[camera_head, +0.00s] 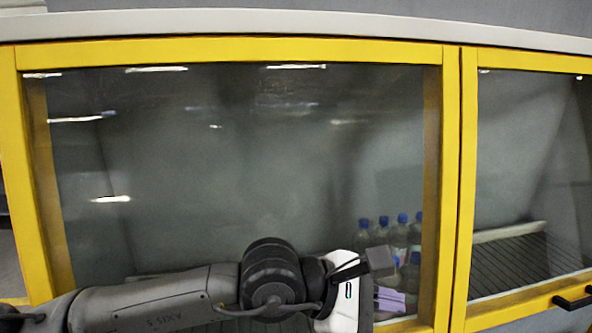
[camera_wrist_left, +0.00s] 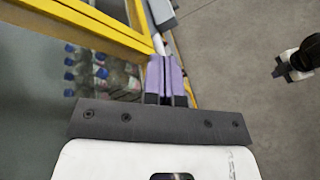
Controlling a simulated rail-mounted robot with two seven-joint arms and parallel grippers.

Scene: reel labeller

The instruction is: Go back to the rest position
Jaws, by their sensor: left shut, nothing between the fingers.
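My left gripper (camera_head: 392,299) reaches in from the lower left in the head view, in front of the yellow-framed glass panel. Its lilac fingers are together with nothing between them. In the left wrist view the same lilac fingers (camera_wrist_left: 166,76) point up the picture, side by side, next to the yellow frame. At the right edge of the left wrist view is a black and white arm end with a dark block, which looks like my right gripper (camera_wrist_left: 284,69). It is small there, and its fingers cannot be made out.
The machine's yellow frame (camera_head: 230,50) holds glass panels. Several blue-capped bottles (camera_head: 401,233) stand behind the glass, close to my left gripper. A ridged conveyor (camera_head: 515,262) shows behind the right panel, and a black handle (camera_head: 574,301) sticks out. Grey floor (camera_wrist_left: 230,50) lies open beside the machine.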

